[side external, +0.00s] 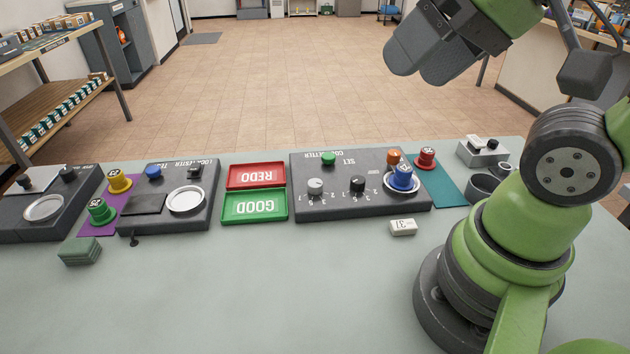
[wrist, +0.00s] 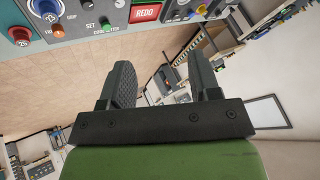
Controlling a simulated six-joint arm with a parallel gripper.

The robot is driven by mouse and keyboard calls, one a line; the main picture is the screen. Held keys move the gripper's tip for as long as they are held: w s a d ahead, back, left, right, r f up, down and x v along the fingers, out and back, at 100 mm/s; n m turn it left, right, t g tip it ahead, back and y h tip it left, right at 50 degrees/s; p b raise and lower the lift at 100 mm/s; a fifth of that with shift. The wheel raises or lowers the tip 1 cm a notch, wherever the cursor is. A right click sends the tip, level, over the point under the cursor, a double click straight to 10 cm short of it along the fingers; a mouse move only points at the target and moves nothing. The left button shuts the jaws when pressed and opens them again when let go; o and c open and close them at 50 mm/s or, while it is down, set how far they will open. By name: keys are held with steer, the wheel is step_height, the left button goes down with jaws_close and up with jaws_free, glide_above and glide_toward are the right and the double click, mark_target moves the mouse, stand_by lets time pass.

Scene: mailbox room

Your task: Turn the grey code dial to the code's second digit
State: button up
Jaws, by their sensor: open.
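The code setter (side external: 340,209) is a dark box on the table, right of centre in the side view. Its grey code dial (side external: 316,186) is at the left of its face, with small digits around it. A black dial (side external: 357,184) sits to its right. A small white tag (side external: 403,227) with printed digits lies in front of the box; I cannot read them surely. My gripper (side external: 430,58) is open and empty, high up and well away from the dial. In the wrist view its fingers (wrist: 162,82) are apart, with the code setter (wrist: 72,20) at the upper left edge.
The code setter also carries a green button (side external: 328,158), an orange button (side external: 393,158) and a blue knobbed piece (side external: 402,178). Red (side external: 256,170) and green (side external: 254,219) trays stand left of it. A red-topped piece (side external: 426,157) stands right. The front table is mostly clear.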

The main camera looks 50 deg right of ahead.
steer(key=w+d+f+n+g+h, duration=0.1)
steer(key=w+d+f+n+g, duration=0.15)
steer(key=w, duration=0.55)
steer(key=n+g+h, duration=0.1)
steer(key=n+g, duration=0.4)
steer(key=n, duration=0.1)
glide_above(315, 183)
step_height(315, 183, down, 16)
steer(key=r, duration=0.1)
step_height(315, 183, down, 11)
steer(key=shift+r, duration=0.2)
steer(key=c, duration=0.9)
